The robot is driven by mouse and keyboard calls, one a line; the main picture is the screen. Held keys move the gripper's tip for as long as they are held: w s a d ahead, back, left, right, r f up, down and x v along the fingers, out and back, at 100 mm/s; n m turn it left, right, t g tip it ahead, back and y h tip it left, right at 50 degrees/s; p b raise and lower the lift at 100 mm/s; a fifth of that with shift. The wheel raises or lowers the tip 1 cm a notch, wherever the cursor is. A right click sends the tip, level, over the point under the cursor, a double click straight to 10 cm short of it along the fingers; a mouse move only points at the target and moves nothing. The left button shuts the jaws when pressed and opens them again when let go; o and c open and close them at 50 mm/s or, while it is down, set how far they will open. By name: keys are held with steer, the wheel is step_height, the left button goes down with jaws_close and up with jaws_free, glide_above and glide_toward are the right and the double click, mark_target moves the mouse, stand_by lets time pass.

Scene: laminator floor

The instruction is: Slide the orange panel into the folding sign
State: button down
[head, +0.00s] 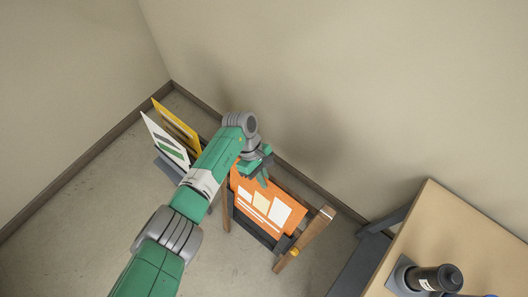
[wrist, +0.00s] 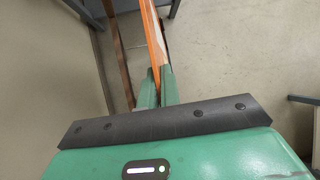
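The orange panel (head: 262,200) carries white and cream patches and stands tilted at the folding sign. The folding sign has wooden legs (head: 303,240) and a dark lower part (head: 254,232) along the panel's bottom edge. I cannot tell whether that edge is inside the sign or just in front of it. My gripper (head: 262,178) is at the panel's upper left edge. In the wrist view, the fingers (wrist: 158,88) close on both sides of the panel's thin orange edge (wrist: 155,42). A brown wooden leg (wrist: 119,55) runs beside the panel there.
A yellow panel (head: 177,126) and a white-and-green panel (head: 165,140) stand in a rack at left. A tan table (head: 465,235) with a dark cylinder (head: 436,279) is at right. Walls close in behind the sign. The floor (head: 75,205) at left is clear.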

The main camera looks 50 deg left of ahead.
mark_target(252, 187)
steer(key=shift+s+d+f+b, duration=0.1)
steer(key=shift+s+f+b, duration=0.35)
steer(key=shift+f+b, duration=1.7)
steer(key=shift+s+d+f+b, duration=0.1)
steer(key=shift+s+f+b, duration=0.7)
steer(key=shift+f, duration=2.3)
steer(key=shift+s+d+f+b, duration=0.1)
steer(key=shift+f+b, duration=1.9)
steer(key=shift+f, duration=0.65)
steer(key=c, duration=1.5)
jaws_free()
steer(key=shift+c, duration=0.2)
steer(key=shift+a+r, duration=0.1)
steer(key=p+v, duration=0.1)
steer(key=v, duration=0.6)
steer(key=shift+a+r+p, duration=0.15)
steer(key=shift+r+p, duration=0.15)
